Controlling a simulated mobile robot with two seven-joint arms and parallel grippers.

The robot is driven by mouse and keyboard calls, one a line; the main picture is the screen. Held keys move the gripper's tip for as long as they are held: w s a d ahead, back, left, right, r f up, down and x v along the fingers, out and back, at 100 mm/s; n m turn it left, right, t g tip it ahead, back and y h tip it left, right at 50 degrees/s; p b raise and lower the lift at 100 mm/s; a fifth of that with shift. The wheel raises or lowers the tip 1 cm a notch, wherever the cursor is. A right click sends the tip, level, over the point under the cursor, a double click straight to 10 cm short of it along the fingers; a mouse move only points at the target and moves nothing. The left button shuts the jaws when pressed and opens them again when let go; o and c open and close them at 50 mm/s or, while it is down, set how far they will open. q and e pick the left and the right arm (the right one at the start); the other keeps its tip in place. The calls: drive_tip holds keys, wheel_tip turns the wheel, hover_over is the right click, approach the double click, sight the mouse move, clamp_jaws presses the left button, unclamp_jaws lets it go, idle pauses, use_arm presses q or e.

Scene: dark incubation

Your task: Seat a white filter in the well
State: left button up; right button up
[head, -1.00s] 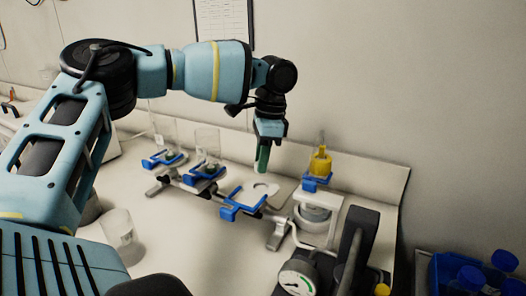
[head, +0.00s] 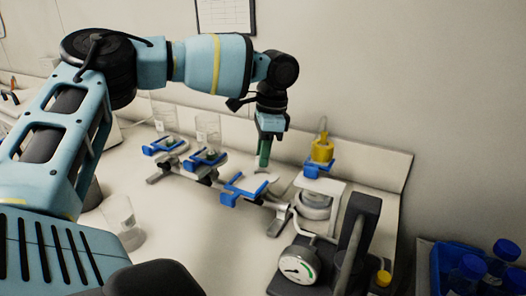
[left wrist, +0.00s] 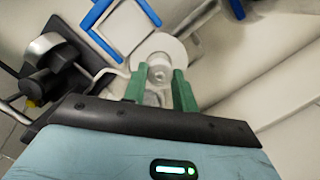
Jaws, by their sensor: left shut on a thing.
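My left gripper (head: 264,162) points straight down over the third blue holder. Its green fingers are shut on a pale round piece, which looks like the white filter (head: 262,180). In the left wrist view the white disc (left wrist: 171,43) shows just past the green fingertips (left wrist: 158,88), with a small pale round part at its middle. The blue holder (head: 246,188) lies directly under and beside the disc. I cannot tell whether the disc touches it, and no well opening is clearly visible. My right gripper is not in view.
A gauge (head: 298,265) is in front, a loose clear cup (head: 120,212) at left, and a blue crate (head: 446,262) at far right.

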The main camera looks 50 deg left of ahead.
use_arm(q)
drive_tip(key=shift+f, duration=0.1)
drive_tip(key=shift+f+b, duration=0.35)
drive_tip(key=shift+f, duration=0.4)
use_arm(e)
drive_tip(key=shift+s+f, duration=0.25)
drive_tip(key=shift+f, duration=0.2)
use_arm(q)
drive_tip(key=shift+f, duration=0.6)
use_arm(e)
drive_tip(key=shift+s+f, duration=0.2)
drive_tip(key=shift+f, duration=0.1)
use_arm(q)
drive_tip(key=o, duration=1)
drive_tip(key=shift+w+d+r+b, duration=0.1)
drive_tip(key=shift+w+r+b, duration=0.05)
drive_tip(key=shift+r, duration=1.15)
drive_tip(key=shift+w+d+r+b, duration=0.1)
drive_tip(key=shift+w+r+b, duration=0.1)
drive_tip(key=shift+r, duration=1.05)
drive_tip(key=shift+w+d+r+b, duration=0.1)
drive_tip(key=shift+w+r, duration=0.05)
drive_tip(key=shift+r, duration=1.15)
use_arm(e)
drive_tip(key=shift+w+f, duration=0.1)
